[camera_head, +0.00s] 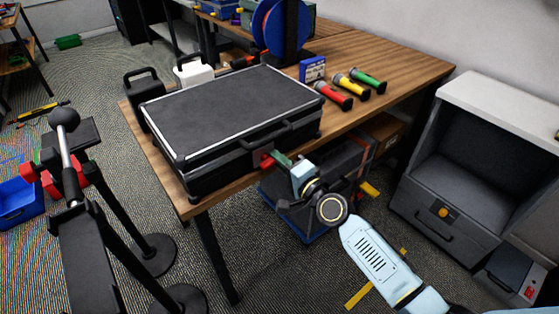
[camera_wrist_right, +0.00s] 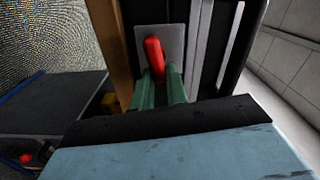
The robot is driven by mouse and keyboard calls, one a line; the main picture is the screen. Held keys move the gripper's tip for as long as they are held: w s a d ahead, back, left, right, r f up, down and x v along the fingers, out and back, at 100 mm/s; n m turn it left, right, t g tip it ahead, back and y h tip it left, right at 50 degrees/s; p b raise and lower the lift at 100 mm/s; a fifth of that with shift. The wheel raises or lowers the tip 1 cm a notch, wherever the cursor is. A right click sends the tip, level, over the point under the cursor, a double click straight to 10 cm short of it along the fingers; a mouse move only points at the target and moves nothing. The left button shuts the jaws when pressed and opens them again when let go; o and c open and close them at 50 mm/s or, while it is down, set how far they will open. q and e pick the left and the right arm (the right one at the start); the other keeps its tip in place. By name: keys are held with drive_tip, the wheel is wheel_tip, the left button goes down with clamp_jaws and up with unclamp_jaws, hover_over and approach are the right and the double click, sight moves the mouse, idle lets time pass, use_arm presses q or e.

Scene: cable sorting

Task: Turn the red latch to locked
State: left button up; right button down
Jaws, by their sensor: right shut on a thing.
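A black hard case (camera_head: 235,112) with silver trim lies closed on the wooden table, its handle side facing me. In the right wrist view the red latch (camera_wrist_right: 154,56) is a red lever on a grey plate. My right gripper (camera_head: 276,161) has green fingers at the latch. In the wrist view its fingers (camera_wrist_right: 161,84) are shut on the lever's near end, hiding that end. My left gripper is not in view.
A grey cabinet (camera_head: 470,150) stands at the right.

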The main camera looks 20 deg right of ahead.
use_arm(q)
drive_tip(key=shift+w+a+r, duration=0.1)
use_arm(e)
drive_tip(key=shift+f+m, duration=0.2)
drive_tip(key=shift+m, duration=0.8)
drive_tip(key=c, duration=1.5)
unclamp_jaws()
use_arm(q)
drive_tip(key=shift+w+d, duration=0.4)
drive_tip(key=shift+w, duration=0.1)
use_arm(e)
drive_tip(key=shift+o, duration=0.5)
